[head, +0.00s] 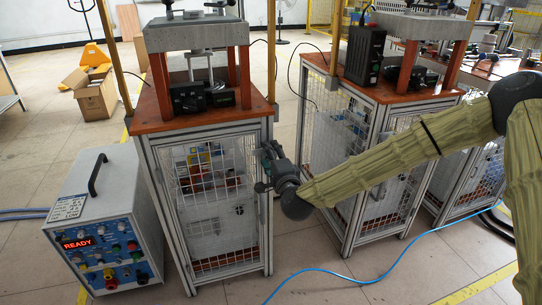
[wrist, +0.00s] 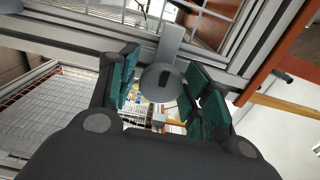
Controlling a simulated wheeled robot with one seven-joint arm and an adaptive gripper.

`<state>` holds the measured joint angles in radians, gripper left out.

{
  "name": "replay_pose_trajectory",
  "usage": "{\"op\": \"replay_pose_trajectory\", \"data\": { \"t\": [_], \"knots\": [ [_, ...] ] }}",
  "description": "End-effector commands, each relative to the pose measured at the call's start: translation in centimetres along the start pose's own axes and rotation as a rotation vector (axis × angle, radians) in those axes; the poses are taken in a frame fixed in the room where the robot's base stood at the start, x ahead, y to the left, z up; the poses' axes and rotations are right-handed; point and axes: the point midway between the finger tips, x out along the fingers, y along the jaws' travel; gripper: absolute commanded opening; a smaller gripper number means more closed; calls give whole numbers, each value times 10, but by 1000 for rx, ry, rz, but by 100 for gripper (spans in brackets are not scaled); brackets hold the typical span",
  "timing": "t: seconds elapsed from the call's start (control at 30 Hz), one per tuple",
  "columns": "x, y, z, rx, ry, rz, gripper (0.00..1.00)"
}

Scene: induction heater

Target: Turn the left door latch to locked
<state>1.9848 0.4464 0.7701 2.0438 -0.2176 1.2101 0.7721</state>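The left cabinet (head: 205,128) has a mesh door (head: 208,205) in a grey metal frame, which looks shut. My gripper (head: 266,163) is at the right edge of this door, about mid-height. In the wrist view my gripper (wrist: 163,88) is open, with green-padded fingers on either side of the door latch. The latch (wrist: 160,83) is a grey round knob with a flat lever (wrist: 171,42) pointing up in that view. The knob lies between the fingers, and I cannot tell whether the right finger touches it. In the head view my gripper hides the latch.
A heater control box (head: 105,225) reading READY stands left of the cabinet. A second mesh cabinet (head: 372,88) stands to the right, beyond a narrow gap. A blue hose (head: 335,273) crosses the floor. A cardboard box (head: 95,98) lies at the back left.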

Motion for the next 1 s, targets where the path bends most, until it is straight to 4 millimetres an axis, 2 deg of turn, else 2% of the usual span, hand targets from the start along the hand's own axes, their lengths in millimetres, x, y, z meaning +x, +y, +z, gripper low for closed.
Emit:
{"op": "replay_pose_trajectory", "data": {
  "t": [0.33, 0.47, 1.0],
  "knots": [
    [-1, 0, 1, 0, -2, -1, 57],
    [-9, 0, 1, 0, -3, 1, 57],
    [-98, 0, 0, 1, -1, 0, 57]
  ]
}}
